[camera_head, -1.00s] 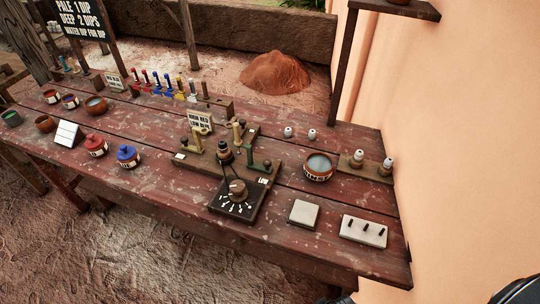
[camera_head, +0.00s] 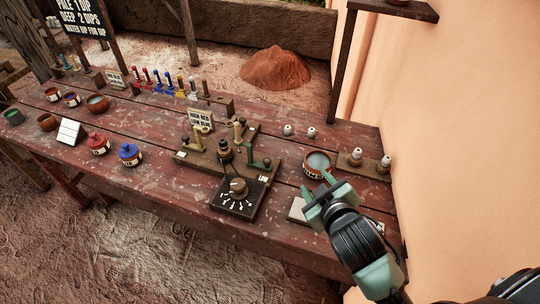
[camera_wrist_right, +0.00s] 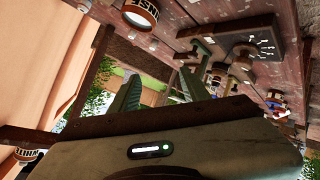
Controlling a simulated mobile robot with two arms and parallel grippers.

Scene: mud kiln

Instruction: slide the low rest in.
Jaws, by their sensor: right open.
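The low rest (camera_head: 260,163) is a dark green piece at the right end of the wooden cross-shaped base (camera_head: 215,160), beside a white LOW label (camera_head: 263,179). An olive rest (camera_head: 197,143) and a tan rest (camera_head: 238,129) stand on its other arms, around a dark central piece (camera_head: 225,152). I cannot tell how far the low rest is slid in. My right gripper (camera_head: 315,183) is open and empty, right of the low rest and apart from it, near the water bowl. Its fingers (camera_wrist_right: 158,92) also show in the right wrist view. My left gripper is out of view.
A dial box (camera_head: 239,198) stands in front of the base. The water bowl (camera_head: 317,164) is close behind my right gripper. A pale tile (camera_head: 296,210) is partly hidden by it. Pots, coloured tools and a sign card (camera_head: 200,120) stand left and behind. A wall (camera_head: 460,130) bounds the right.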

